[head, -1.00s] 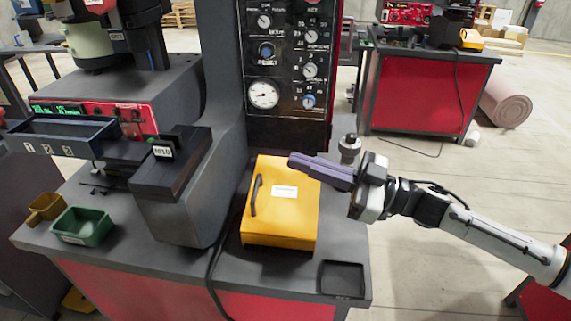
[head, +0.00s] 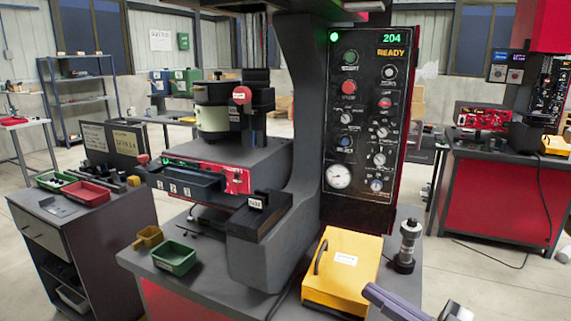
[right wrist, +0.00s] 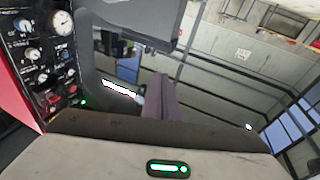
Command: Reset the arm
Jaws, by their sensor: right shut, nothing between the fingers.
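My right gripper (head: 378,294) shows at the bottom edge of the head view, beside the right side of the yellow box (head: 331,283). Its purple fingers are shut with nothing between them. The fingers also show closed together in the right wrist view (right wrist: 162,98). Most of my right arm is cut off by the picture's lower edge. My left gripper is in neither view.
The bench carries the machine's control panel (head: 361,130), which reads READY, a dark metal cylinder (head: 407,245) and a green bin (head: 174,258). Another red bench (head: 492,200) stands at right, with open floor between.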

